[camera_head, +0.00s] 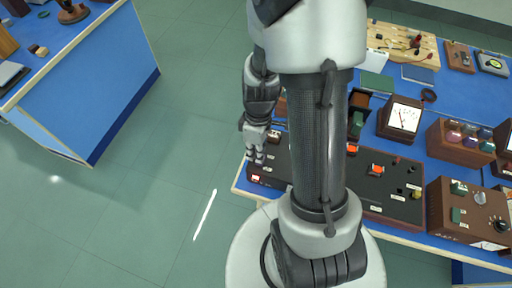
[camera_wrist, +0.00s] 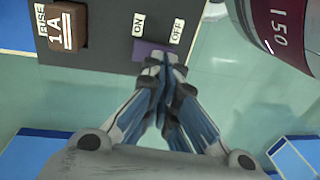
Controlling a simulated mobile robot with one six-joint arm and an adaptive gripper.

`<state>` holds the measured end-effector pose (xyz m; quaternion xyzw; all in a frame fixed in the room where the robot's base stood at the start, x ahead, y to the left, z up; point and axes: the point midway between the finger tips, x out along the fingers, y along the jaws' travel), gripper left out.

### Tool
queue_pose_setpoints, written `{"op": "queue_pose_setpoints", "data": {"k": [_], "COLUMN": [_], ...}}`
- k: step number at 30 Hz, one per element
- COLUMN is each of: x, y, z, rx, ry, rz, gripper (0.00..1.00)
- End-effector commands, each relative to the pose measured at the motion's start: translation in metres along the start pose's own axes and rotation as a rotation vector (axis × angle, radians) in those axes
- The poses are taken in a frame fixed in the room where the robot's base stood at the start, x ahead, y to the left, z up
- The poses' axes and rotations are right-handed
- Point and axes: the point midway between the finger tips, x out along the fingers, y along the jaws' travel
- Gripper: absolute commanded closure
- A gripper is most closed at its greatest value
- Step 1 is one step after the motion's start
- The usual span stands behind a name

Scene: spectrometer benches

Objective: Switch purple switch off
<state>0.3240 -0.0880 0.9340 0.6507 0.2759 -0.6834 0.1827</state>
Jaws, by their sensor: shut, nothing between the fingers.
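The purple switch (camera_wrist: 143,50) sits at the edge of a dark panel (camera_wrist: 105,55) in the wrist view, between a white ON label (camera_wrist: 138,24) and a white OFF label (camera_wrist: 177,31). My gripper (camera_wrist: 161,60) is shut and empty. Its fingertips overlap the switch and cover part of it; I cannot tell whether they touch it or which way it is set. In the head view my gripper (camera_head: 256,160) points down at the left end of the dark instrument box (camera_head: 268,174). The purple switch cannot be made out there.
A brown block marked 1A (camera_wrist: 66,27) stands on the panel in the wrist view. In the head view, a meter (camera_head: 402,118) and other instruments crowd the blue bench (camera_head: 465,95). Another blue bench (camera_head: 95,75) stands at upper left. Open floor (camera_head: 185,130) lies between.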

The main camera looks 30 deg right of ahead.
Motion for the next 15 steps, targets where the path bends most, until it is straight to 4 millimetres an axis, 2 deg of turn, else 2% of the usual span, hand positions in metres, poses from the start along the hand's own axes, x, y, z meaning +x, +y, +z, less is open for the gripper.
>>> {"op": "queue_pose_setpoints", "data": {"k": [11,15], "x": [0.002,0.012], "y": [0.000,0.002], "z": [0.000,0.000], "rx": [0.000,0.000], "ry": [0.000,0.001], "rz": [0.000,0.000], "gripper": [1.00,1.00]}}
